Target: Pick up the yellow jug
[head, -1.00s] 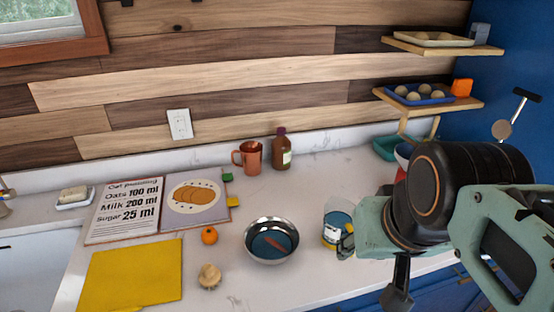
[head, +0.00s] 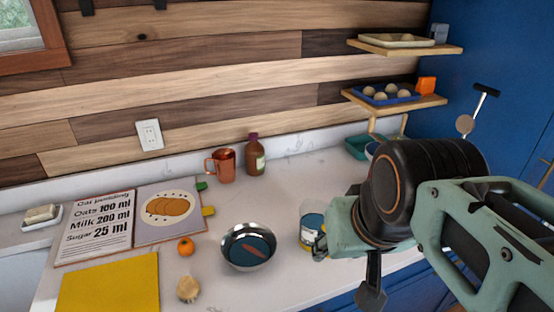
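I see no jug that is plainly yellow. A copper-orange jug or mug (head: 225,167) with a handle on its left stands upright at the back of the counter, beside a brown bottle. A can or jar (head: 311,228) with a blue, white and yellow surface stands near the front edge, partly hidden by my arm. My gripper (head: 345,268) is at the lower right, at the end of my green and black arm. It is apart from the copper jug, in front and to its right. Its fingers are mostly hidden, so I cannot tell their opening.
A metal bowl (head: 228,256) stands mid-counter. An orange fruit (head: 186,247), a brush-like item (head: 188,290), a yellow mat (head: 110,285) and an open recipe book (head: 95,232) lie left. A brown bottle (head: 255,158) stands behind. Shelves (head: 437,101) are at right.

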